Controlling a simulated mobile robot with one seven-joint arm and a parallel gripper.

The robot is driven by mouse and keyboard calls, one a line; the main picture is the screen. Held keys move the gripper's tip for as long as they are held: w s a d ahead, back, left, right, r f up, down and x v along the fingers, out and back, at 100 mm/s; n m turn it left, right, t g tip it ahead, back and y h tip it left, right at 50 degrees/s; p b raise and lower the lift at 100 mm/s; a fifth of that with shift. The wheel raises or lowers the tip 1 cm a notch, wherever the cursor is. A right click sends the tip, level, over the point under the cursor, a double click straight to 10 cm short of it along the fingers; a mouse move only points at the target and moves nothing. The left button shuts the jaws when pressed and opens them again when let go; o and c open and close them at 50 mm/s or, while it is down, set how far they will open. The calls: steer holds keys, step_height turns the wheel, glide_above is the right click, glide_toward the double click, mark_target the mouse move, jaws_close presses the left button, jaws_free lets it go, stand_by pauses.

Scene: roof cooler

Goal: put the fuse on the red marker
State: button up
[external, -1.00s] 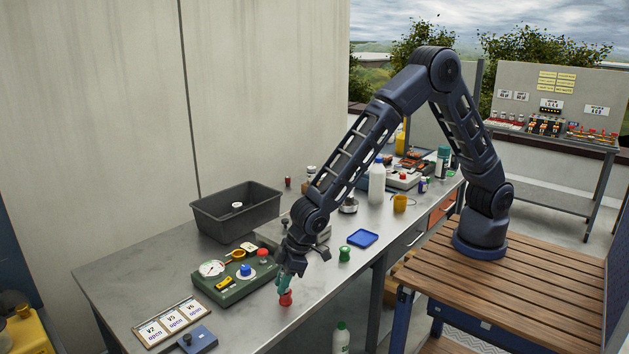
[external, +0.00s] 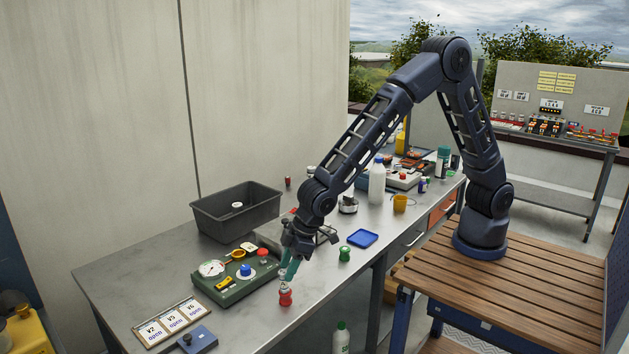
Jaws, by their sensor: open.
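The red marker (external: 285,299) is a small red spool-shaped piece standing near the front edge of the grey metal bench. A small pale, metallic-looking piece, apparently the fuse (external: 283,284), stands upright on top of it. My gripper (external: 288,272) has teal fingers and is open, pointing down at the top of this piece. The fingertips are just above or around its upper end; I cannot tell whether they touch it. The fingers partly overlap its top in the view.
A green panel (external: 235,283) with a gauge and knobs lies to the left. A green spool (external: 344,254) and blue tray (external: 362,239) stand to the right. A dark bin (external: 215,220) is behind.

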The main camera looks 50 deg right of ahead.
steer(key=v, duration=0.6)
steer(key=shift+r, duration=0.35)
steer(key=shift+s+d, duration=0.1)
steer(key=w+d+r+m, duration=0.1)
steer(key=w+d+r, duration=0.35)
steer(key=d, duration=0.35)
steer(key=w+d+r+m, duration=0.1)
steer(key=w+d+r, duration=0.35)
steer(key=d, duration=0.35)
steer(key=w+d+r+m+t+h, duration=0.15)
steer(key=d+r, duration=0.25)
steer(key=d, duration=0.7)
steer(key=w+d+r+m, duration=0.1)
steer(key=d+r+m, duration=0.15)
steer(key=d, duration=0.75)
steer(key=s+d+r+m+h, duration=0.15)
steer(key=s+d, duration=0.25)
steer(key=d, duration=0.5)
steer(key=s+d+r+m, duration=0.1)
steer(key=s+d+r, duration=0.15)
steer(key=d, duration=0.65)
steer(key=s+d+f+m, duration=0.2)
steer(key=s+d, duration=0.8)
steer(key=s, duration=0.2)
steer(key=shift+m+h, duration=0.35)
steer(key=shift+h, duration=0.05)
